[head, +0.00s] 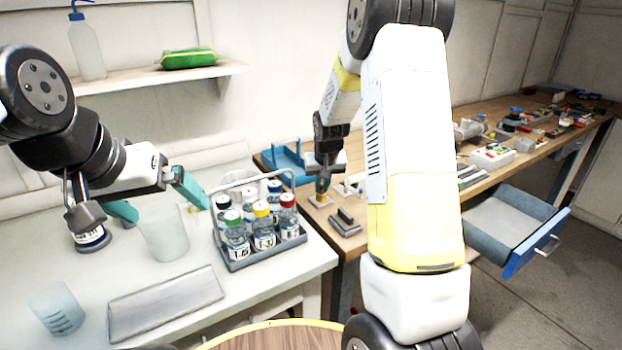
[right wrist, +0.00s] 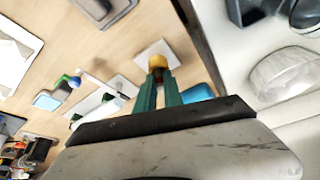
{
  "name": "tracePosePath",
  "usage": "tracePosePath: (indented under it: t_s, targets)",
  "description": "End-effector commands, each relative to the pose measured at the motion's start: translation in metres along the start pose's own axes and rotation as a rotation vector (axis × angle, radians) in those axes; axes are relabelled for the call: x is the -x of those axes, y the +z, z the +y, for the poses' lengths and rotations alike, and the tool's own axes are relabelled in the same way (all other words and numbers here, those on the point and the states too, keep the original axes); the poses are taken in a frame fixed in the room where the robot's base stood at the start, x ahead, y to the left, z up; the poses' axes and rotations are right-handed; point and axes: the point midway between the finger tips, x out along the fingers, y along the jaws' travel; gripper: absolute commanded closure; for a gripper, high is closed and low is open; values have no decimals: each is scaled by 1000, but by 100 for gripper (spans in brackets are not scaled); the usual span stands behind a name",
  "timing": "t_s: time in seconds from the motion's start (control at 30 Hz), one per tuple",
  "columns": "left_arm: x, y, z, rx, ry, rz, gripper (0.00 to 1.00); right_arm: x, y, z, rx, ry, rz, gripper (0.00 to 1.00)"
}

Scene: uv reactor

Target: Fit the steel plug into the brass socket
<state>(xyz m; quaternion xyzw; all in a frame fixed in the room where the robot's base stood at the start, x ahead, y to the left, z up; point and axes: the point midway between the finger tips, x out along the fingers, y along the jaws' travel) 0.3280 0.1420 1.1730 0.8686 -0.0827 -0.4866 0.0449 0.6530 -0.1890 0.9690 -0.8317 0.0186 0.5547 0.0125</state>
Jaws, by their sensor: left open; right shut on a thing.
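The brass socket (head: 320,200) stands on a small pale plate on the wooden bench, right below my right gripper (head: 322,187). In the right wrist view the socket (right wrist: 156,61) shows just past the tips of my right gripper (right wrist: 159,82). That gripper is shut on the steel plug, of which only a dark sliver shows between the teal fingers. I cannot tell whether the plug touches or enters the socket. My left gripper (head: 164,208) is open, with its teal fingers spread above the white bench near a clear beaker (head: 165,235).
A grey bottle rack (head: 238,265) with several capped bottles stands at the white bench's right edge. A blue holder (head: 285,163) and a dark block (head: 345,222) are near the socket. An open blue drawer (head: 535,245) juts out at right. A metal tray (head: 165,303) lies in front.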

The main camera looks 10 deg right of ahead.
Motion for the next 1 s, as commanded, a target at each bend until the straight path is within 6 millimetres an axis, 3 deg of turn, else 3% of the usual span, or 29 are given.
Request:
tracePosePath:
  t_s: [0.03,0.07,0.13,0.17,0.57,1.0]
  targets:
    - [0,0,0,0,0,0,0,-2,1,0,0,0,-1,100]
    - [0,0,0,0,0,0,0,-1,1,0,0,0,0,83]
    - [0,0,0,0,0,0,0,-1,1,0,0,0,-1,69]
    - [0,0,0,0,0,0,0,-1,1,0,0,0,-1,67]
    - [0,0,0,0,0,0,0,5,-1,0,0,0,1,67]
    - [0,0,0,0,0,0,0,91,-2,0,0,-1,3,67]
